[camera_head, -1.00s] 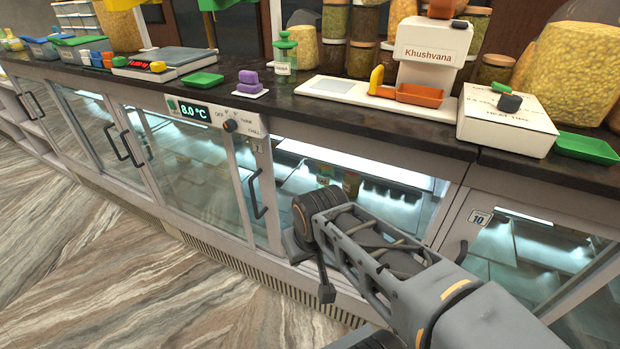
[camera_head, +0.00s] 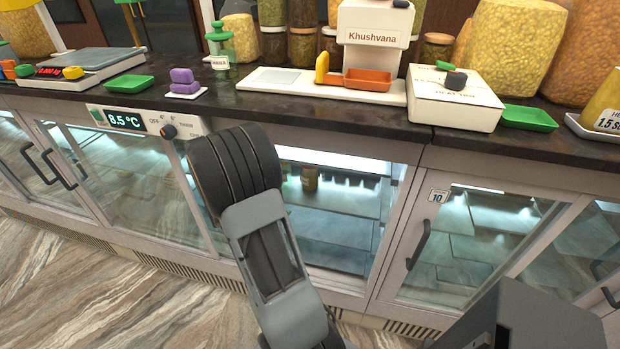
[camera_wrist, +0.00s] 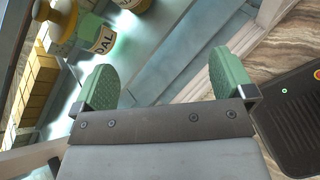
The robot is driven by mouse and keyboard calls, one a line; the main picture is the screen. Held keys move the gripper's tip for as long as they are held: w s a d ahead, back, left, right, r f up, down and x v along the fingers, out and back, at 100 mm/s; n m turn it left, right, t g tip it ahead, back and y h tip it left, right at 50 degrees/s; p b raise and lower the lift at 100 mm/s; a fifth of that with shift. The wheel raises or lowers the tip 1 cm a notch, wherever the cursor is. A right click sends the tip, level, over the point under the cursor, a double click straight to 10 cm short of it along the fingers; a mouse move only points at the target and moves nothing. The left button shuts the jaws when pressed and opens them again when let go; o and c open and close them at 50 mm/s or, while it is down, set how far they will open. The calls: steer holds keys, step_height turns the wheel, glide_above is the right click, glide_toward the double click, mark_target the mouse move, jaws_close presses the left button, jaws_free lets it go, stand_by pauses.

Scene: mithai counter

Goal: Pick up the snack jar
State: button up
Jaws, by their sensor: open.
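My gripper (camera_wrist: 164,78) is open in the wrist view, with two green ribbed fingers apart and nothing between them. Beyond the left finger, inside the lit cabinet, stands a jar with a green part and a label reading "DAL" (camera_wrist: 98,38). A yellowish jar (camera_wrist: 60,18) is to its left, and part of another jar (camera_wrist: 132,4) shows at the top edge. In the head view, small jars (camera_head: 309,179) stand inside the lit cabinet behind my arm, which hides part of the opening and the gripper itself. Which one is the snack jar I cannot tell.
The dark counter top (camera_head: 300,106) runs above the cabinet. It carries a green-lidded jar (camera_head: 220,48), a white dispenser (camera_head: 372,45), a white box (camera_head: 455,102) and green trays (camera_head: 528,118). Yellow boxes (camera_wrist: 38,85) stand left in the cabinet. A cabinet door handle (camera_head: 418,245) sticks out at right.

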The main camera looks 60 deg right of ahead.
mark_target(305, 183)
steer(key=d+f+n, duration=0.2)
steer(key=d, duration=0.2)
steer(key=d+f+n+t+h, duration=0.1)
steer(key=d+f, duration=0.1)
steer(key=d, duration=0.2)
steer(key=d+f+n, duration=0.2)
steer(key=d+f, duration=0.1)
steer(key=d, duration=0.1)
steer(key=shift+w+d+n+h+p, duration=0.3)
steer(key=shift+w+d+h+p, duration=0.1)
steer(key=shift+d+p, duration=0.4)
steer(key=shift+d, duration=2.3)
steer(key=shift+d+f, duration=0.2)
steer(key=shift+d, duration=0.35)
steer(key=shift+t, duration=0.3)
steer(key=c, duration=1.7)
